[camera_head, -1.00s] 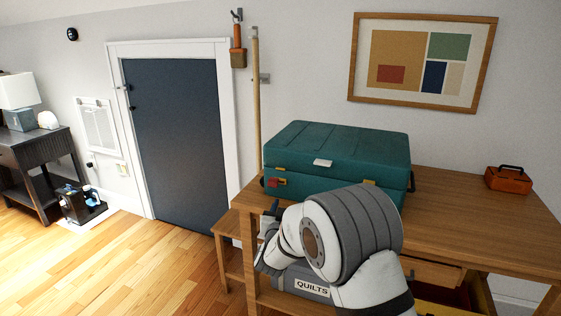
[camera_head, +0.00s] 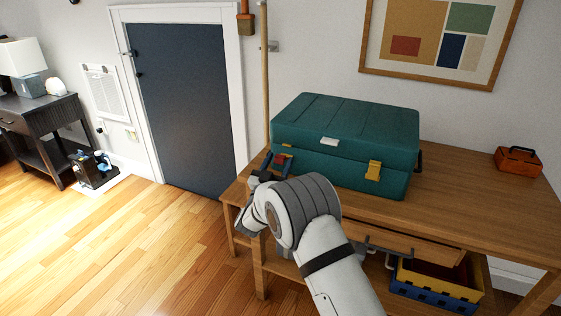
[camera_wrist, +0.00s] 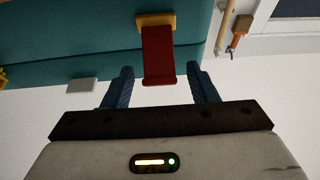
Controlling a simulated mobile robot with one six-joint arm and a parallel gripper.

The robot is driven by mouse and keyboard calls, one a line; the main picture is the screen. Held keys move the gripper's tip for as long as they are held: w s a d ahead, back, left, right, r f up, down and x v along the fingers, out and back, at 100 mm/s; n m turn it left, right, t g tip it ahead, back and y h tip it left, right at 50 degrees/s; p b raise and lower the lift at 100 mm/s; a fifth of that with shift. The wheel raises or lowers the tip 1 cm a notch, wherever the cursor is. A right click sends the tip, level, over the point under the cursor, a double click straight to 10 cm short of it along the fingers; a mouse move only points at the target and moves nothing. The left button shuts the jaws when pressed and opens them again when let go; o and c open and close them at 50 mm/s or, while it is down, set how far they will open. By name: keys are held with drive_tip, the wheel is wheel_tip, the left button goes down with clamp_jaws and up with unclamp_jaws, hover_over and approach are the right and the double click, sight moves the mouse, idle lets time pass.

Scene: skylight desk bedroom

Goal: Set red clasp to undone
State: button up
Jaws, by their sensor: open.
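A teal case (camera_head: 345,125) lies closed on the wooden desk. Its red clasp (camera_head: 281,159) is at the front left, partly hidden by my gripper (camera_head: 272,170). In the wrist view the red clasp (camera_wrist: 158,55) hangs from a yellow mount (camera_wrist: 155,19) on the case (camera_wrist: 75,30). My gripper (camera_wrist: 161,75) is open, one blue finger on each side of the clasp's free end, with gaps visible on both sides. I cannot tell whether the clasp is latched.
A yellow clasp (camera_head: 374,170) is at the case's front right, and a white plate (camera_head: 329,141) is between the clasps. An orange box (camera_head: 518,160) stands at the desk's right.

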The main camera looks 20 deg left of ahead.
drive_tip(key=shift+w+r, duration=0.1)
drive_tip(key=shift+w, duration=0.1)
drive_tip(key=shift+c, duration=0.2)
drive_tip(key=c, duration=0.9)
drive_tip(key=f+t+b, duration=0.1)
drive_tip(key=b, duration=0.3)
drive_tip(key=shift+f, duration=0.2)
drive_tip(key=shift+c, duration=0.2)
drive_tip(key=t+b, duration=0.1)
drive_tip(key=b, duration=0.2)
drive_tip(key=f+t+b, duration=0.1)
drive_tip(key=b, duration=0.3)
drive_tip(key=shift+s+t+b, duration=0.15)
drive_tip(key=shift+t+b, duration=0.45)
drive_tip(key=shift+b, duration=0.4)
drive_tip(key=shift+r, duration=0.1)
